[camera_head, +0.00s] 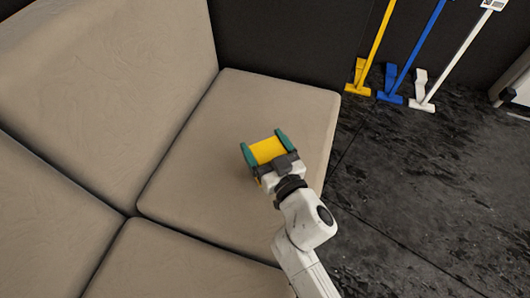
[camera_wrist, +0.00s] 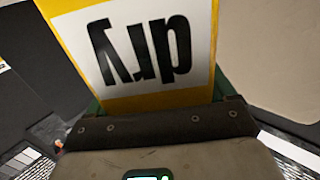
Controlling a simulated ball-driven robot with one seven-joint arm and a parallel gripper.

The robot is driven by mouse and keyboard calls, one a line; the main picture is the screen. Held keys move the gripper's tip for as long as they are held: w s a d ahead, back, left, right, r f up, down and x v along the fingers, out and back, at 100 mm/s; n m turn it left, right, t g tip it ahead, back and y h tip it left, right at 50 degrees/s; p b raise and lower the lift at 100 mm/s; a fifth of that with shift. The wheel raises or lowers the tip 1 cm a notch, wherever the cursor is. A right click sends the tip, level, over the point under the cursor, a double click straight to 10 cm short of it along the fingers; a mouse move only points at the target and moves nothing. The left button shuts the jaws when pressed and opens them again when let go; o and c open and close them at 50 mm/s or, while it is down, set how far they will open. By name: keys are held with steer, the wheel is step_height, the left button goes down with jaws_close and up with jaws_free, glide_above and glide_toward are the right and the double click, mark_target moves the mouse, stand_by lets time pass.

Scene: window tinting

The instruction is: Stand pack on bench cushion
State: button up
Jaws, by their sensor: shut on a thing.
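A yellow pack (camera_head: 267,150) is held between the green fingers of my gripper (camera_head: 263,147), over the right-hand beige bench cushion (camera_head: 240,120). In the wrist view the pack (camera_wrist: 200,20) has a yellow edge and a white label with the upside-down word "dry". My gripper shows at the bottom of the wrist view (camera_wrist: 155,108), with green finger parts on both sides of the pack. The pack's lower end is hidden, so I cannot tell whether it touches the cushion.
The beige bench has a backrest (camera_head: 110,80) at the left and another seat cushion (camera_head: 170,265) at the front. Yellow (camera_head: 375,45), blue (camera_head: 415,50) and white (camera_head: 455,60) long-handled tools lean at the back right. Dark floor (camera_head: 430,190) lies open to the right.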

steer(key=shift+f, duration=0.7)
steer(key=shift+f+b, duration=0.15)
steer(key=shift+b, duration=0.3)
steer(key=o, duration=1.3)
steer(key=shift+r, duration=0.2)
steer(key=p+v, duration=0.2)
steer(key=v, duration=1)
steer(key=shift+d, duration=0.1)
